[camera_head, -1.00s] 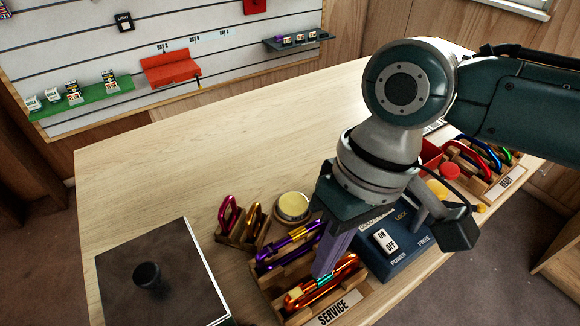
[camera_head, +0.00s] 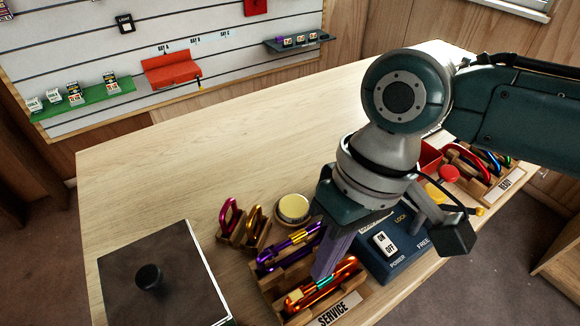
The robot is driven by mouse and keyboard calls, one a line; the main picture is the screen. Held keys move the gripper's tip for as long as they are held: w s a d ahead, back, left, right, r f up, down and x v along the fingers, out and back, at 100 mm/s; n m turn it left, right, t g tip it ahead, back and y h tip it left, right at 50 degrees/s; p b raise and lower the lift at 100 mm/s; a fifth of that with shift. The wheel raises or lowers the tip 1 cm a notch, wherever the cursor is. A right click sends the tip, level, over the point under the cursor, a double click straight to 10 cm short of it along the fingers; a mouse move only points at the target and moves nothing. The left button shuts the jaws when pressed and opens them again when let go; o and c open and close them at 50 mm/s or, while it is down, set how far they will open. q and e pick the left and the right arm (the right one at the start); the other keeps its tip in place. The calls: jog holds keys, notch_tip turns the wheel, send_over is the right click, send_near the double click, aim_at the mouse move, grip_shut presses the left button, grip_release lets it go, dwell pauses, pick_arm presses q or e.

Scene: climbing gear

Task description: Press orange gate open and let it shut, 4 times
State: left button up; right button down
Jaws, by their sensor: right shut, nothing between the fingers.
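An orange carabiner (camera_head: 345,273) lies in the wooden SERVICE rack (camera_head: 375,296) at the front of the table, with a teal band (camera_head: 325,281) on it. My right gripper (camera_head: 322,278) points down over this carabiner, its purple-grey fingers shut and empty. The fingertips are at or just above the orange carabiner's gate side; I cannot tell whether they touch it. The fingers hide part of the carabiner, so whether the gate is open or shut cannot be seen. My left gripper is not in view.
A purple carabiner (camera_head: 274,256) lies behind in the same rack. Magenta and gold carabiners (camera_head: 232,215) stand to the left, near a round yellow-topped tin (camera_head: 293,207). A blue switch box (camera_head: 396,262) is close on the right. The table's back left is clear.

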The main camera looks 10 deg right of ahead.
jog(key=shift+f, duration=0.25)
jog(key=shift+d+b+x, duration=0.25)
jog(key=shift+b+x, duration=0.65)
jog(key=shift+x, duration=0.25)
jog(key=p+v, duration=0.2)
jog(key=a+p+v, duration=0.1)
jog(key=p+v, duration=0.1)
jog(key=p, duration=0.1)
jog(key=p+v, duration=0.3)
jog(key=shift+s+a+r, duration=0.15)
jog(key=shift+s+a, duration=0.05)
jog(key=shift+a, duration=0.15)
